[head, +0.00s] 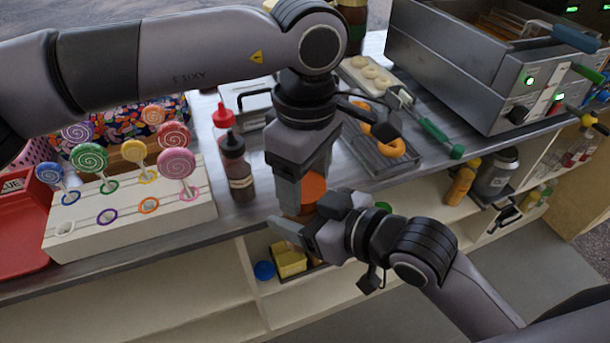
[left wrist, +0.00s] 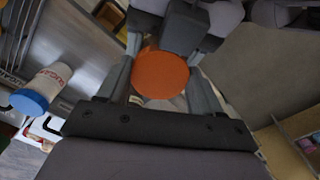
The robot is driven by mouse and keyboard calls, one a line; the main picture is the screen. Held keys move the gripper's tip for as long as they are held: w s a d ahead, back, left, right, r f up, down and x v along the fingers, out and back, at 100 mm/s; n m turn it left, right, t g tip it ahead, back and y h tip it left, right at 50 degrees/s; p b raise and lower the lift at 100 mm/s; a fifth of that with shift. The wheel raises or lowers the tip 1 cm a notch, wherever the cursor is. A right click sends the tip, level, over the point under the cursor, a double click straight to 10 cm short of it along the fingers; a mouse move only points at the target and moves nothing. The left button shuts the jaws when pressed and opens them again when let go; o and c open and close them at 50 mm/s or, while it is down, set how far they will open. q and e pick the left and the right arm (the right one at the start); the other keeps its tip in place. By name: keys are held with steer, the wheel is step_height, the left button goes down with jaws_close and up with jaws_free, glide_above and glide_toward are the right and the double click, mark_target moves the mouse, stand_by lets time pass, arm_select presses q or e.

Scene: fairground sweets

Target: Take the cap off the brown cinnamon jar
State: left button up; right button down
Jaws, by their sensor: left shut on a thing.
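The orange cap (head: 314,188) sits at the top of the cinnamon jar, whose brown body (head: 299,212) shows only in a small part between my grippers. My left gripper (head: 301,190) points down from above and is shut on the cap. In the left wrist view the round orange cap (left wrist: 160,74) lies between the two fingers of my left gripper (left wrist: 163,82). My right gripper (head: 312,222) comes from the lower right and is closed around the jar just below the cap, near the counter's front edge. Most of the jar is hidden by the grippers.
A lollipop stand (head: 130,215) and a dark sauce bottle with a black top (head: 236,168) stand left of the grippers. A tray with orange rings (head: 380,150) and a metal fryer (head: 480,70) are to the right. Shelves (head: 210,290) lie below the counter.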

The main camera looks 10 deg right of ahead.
arm_select(q)
steer(key=shift+w+d+r, duration=0.15)
steer(key=shift+r, duration=0.1)
arm_select(e)
steer(key=shift+s+a, duration=0.2)
steer(key=shift+a, duration=0.05)
arm_select(q)
steer(key=shift+r, duration=0.65)
arm_select(e)
steer(key=shift+f, duration=0.15)
arm_select(q)
steer(key=shift+r, duration=0.25)
arm_select(e)
steer(key=shift+w+d, duration=0.1)
steer(key=shift+d, duration=0.05)
